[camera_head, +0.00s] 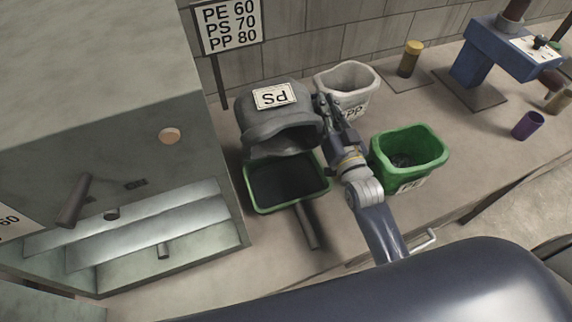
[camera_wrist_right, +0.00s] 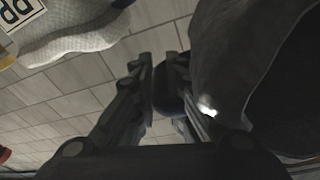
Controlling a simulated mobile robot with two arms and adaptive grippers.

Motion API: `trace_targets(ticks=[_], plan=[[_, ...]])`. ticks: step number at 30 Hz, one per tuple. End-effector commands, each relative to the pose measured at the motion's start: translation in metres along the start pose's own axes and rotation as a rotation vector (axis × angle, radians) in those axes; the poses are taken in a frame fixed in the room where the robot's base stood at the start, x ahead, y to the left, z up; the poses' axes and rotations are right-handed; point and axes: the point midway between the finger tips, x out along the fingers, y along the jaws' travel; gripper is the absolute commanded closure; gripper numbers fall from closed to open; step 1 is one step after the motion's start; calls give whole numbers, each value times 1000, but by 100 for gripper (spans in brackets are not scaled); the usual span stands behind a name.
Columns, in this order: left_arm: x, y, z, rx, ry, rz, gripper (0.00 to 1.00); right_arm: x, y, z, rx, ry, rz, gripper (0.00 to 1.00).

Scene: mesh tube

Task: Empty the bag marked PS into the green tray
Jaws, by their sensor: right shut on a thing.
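The grey bag marked PS (camera_head: 262,117) is tipped over above the green tray (camera_head: 251,190), with its open mouth facing down toward the tray. Its label reads upside down in the head view. My right gripper (camera_head: 322,103) is shut on the bag's right edge; the right wrist view shows the fingers (camera_wrist_right: 168,75) with the grey bag (camera_wrist_right: 228,50) beside them at the right. The tray has a green rim, a dark inside and a handle toward the front. I see no contents in the tray clearly. My left gripper is not in view.
A white bag marked PP (camera_head: 349,80) stands behind my right gripper. A green bag (camera_head: 425,150) stands to the right. A grey cabinet with an open lower compartment (camera_head: 150,225) is at the left. A yellow-lidded jar (camera_head: 409,60), blue machine (camera_head: 500,50) and purple cup (camera_head: 527,126) are farther right.

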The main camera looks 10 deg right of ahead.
Motion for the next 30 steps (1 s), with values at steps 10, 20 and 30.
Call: trace_targets(ticks=[10, 20, 30], plan=[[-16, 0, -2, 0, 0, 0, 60, 4, 0, 3, -3, -63, 16, 100], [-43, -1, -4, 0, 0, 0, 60, 12, 8, 32, -7, -265, 65, 100], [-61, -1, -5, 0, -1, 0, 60, 26, 17, 65, -15, -464, 115, 100]])
